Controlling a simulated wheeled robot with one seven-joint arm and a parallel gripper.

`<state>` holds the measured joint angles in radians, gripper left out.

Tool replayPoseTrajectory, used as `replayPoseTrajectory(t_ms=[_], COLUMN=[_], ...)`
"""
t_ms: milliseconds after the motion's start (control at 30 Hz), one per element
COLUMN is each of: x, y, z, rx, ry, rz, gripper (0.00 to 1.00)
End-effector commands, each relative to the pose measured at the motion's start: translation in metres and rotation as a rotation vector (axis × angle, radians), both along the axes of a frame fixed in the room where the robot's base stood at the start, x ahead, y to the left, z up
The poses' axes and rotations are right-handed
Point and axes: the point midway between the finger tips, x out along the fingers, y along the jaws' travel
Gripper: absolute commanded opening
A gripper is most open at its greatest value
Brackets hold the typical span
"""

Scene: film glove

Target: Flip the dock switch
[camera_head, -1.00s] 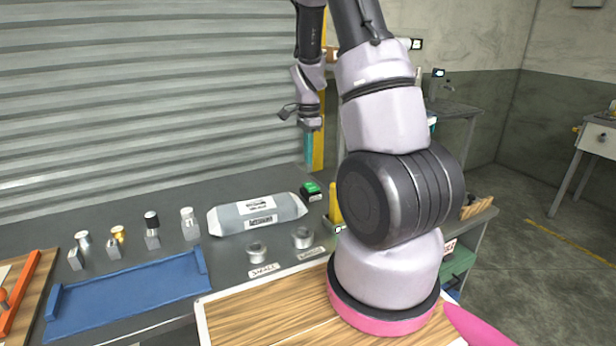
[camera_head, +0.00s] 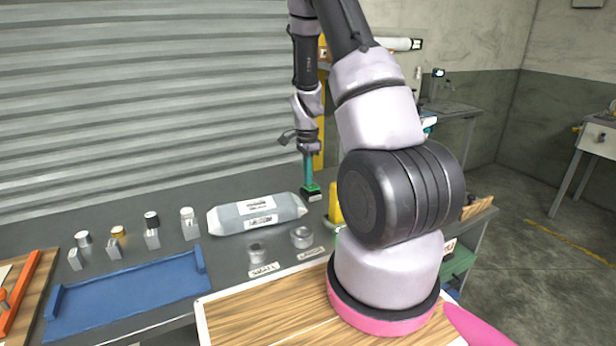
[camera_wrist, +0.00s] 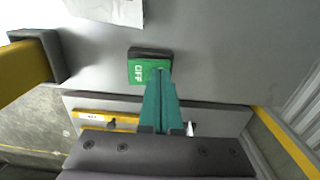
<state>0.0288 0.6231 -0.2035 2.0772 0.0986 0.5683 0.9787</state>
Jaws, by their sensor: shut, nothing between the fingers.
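The dock switch (camera_head: 312,197) is a small black block with a green rocker on top, standing on the grey bench near its back right. In the wrist view the green face of the switch (camera_wrist: 137,71) reads OFF on its left half. My gripper (camera_head: 308,183) points straight down with its teal fingers shut and empty. The fingertips (camera_wrist: 159,72) are at the right half of the green face and cover it. They look to be touching or just above it; I cannot tell which.
A grey labelled pouch (camera_head: 257,213) lies left of the switch. A yellow object (camera_head: 335,205) stands close on its right. Two metal pots (camera_head: 301,237), several small bottles (camera_head: 152,230) and a blue tray (camera_head: 128,296) are further left and forward. A shutter wall (camera_head: 150,100) stands behind.

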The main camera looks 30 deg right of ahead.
Motion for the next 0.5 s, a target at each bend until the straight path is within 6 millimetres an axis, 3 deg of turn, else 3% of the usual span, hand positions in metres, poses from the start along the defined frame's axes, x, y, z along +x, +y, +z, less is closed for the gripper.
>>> replayPoseTrajectory(t_ms=[500], x=[-0.011], y=[0.000], z=[0.002], rx=[0.000], ry=[0.003], rz=[0.001], gripper=[0.00])
